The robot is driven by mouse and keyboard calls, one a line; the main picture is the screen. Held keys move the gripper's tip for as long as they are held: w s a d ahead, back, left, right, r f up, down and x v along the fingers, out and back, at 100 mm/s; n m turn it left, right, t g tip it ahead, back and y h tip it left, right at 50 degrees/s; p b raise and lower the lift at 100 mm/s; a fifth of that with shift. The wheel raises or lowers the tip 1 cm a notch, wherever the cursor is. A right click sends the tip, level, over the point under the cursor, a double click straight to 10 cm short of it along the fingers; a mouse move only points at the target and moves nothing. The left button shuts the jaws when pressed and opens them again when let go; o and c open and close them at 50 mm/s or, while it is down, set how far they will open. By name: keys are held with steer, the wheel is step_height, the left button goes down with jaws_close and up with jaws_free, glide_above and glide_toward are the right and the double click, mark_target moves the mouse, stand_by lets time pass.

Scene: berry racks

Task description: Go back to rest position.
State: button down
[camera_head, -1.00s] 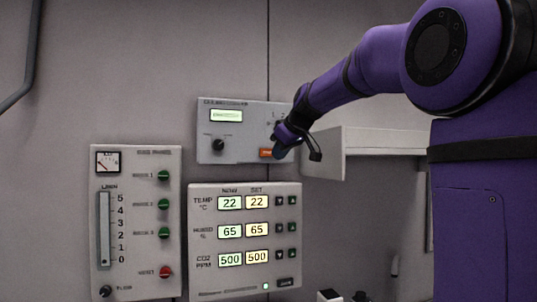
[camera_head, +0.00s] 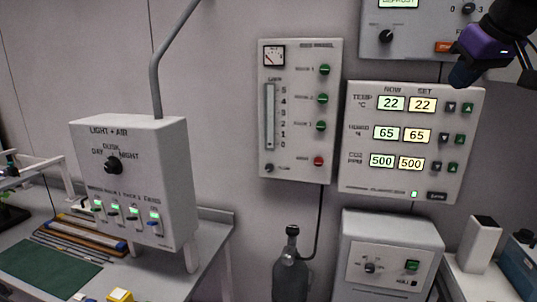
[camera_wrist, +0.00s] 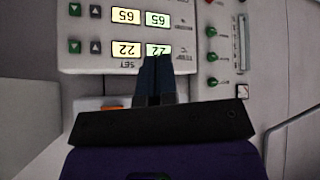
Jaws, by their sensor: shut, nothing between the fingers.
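My gripper (camera_head: 466,76) is at the upper right of the head view, in front of the wall panels. Its dark blue fingers point down and to the left. In the wrist view the fingers (camera_wrist: 154,76) are together and empty, over the edge of the climate panel. That panel (camera_head: 412,188) shows 22, 65 and 500 in both its columns. The upper panel (camera_head: 400,46) with an orange button (camera_head: 443,47) is partly hidden by my gripper. I cannot tell whether the fingertips touch a panel.
A flow panel (camera_head: 300,190) hangs left of the climate panel. A light and air box (camera_head: 150,135) stands over a bench (camera_head: 205,245) at left. A dark bottle (camera_head: 291,275), a grey device (camera_head: 395,228) and a white block (camera_head: 480,245) stand below. The wall between the box and flow panel is clear.

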steer(key=s+a+f+m+g, duration=0.1)
steer(key=s+a+f, duration=0.2)
steer(key=s+f, duration=0.5)
steer(key=s+a+f+m+g, duration=0.1)
steer(key=s+a+f, duration=0.2)
steer(key=s+f, duration=0.5)
steer(key=s, duration=0.4)
steer(key=shift+f+m+h, duration=0.3)
steer(key=shift+s, duration=0.1)
stand_by(2.8)
